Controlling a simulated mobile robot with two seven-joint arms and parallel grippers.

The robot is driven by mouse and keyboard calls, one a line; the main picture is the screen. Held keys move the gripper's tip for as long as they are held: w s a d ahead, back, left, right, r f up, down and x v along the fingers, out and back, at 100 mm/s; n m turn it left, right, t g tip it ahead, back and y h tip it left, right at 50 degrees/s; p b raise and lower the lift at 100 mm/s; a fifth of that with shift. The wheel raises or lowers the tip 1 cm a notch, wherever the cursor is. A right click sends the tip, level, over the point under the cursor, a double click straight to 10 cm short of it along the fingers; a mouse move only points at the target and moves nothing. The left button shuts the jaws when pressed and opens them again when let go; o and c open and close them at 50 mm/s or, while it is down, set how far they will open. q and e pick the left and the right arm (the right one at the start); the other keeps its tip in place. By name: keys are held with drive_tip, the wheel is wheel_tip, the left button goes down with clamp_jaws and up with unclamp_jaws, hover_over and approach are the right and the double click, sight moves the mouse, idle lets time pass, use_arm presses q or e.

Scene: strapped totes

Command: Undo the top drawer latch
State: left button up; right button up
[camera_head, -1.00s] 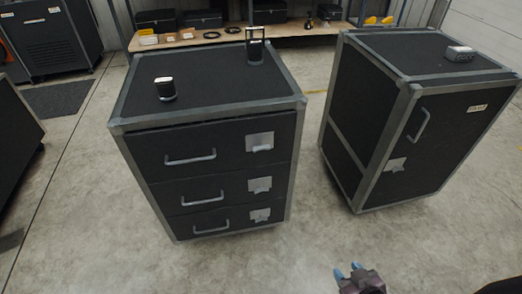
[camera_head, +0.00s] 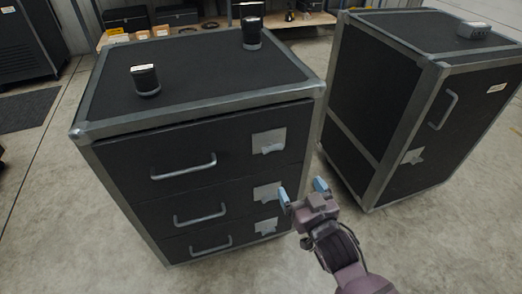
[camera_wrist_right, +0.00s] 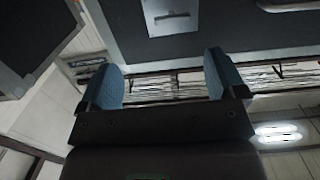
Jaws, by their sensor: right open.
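The black drawer case (camera_head: 110,165) with grey metal edges stands ahead, with three drawers one above another. The top drawer has a silver bar handle (camera_head: 184,167) and, right of it, a pale latch plate (camera_head: 269,142). Similar plates sit on the middle drawer (camera_head: 267,191) and bottom drawer (camera_head: 266,226). My right gripper (camera_head: 303,190) is open and empty, its blue fingertips in front of the case's right edge, below and right of the top latch. In the right wrist view the open fingers (camera_wrist_right: 165,78) show below a latch plate (camera_wrist_right: 172,14); I cannot tell which one. My left gripper is not in view.
A second black case (camera_head: 385,110) with a door stands to the right, across a narrow gap. Two small dark cylinders (camera_head: 146,80) (camera_head: 251,33) stand on the drawer case. A bench (camera_head: 130,38) with boxes is behind. Floor (camera_head: 440,240) at front right is clear.

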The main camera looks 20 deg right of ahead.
sight(274, 151)
drive_tip(key=shift+t, duration=0.4)
drive_tip(key=shift+w+a+r+b, duration=0.1)
drive_tip(key=shift+w+a+b, duration=0.3)
drive_tip(key=shift+w, duration=1.95)
drive_tip(key=shift+w+a+r+b, duration=0.1)
drive_tip(key=shift+w+a+b, duration=0.3)
drive_tip(key=shift+w, duration=1.9)
drive_tip(key=shift+w+a+r+b, duration=0.1)
drive_tip(key=shift+w+a+b, duration=0.3)
drive_tip(key=shift+w, duration=1.95)
drive_tip(key=shift+d, duration=0.15)
drive_tip(key=c, duration=0.9)
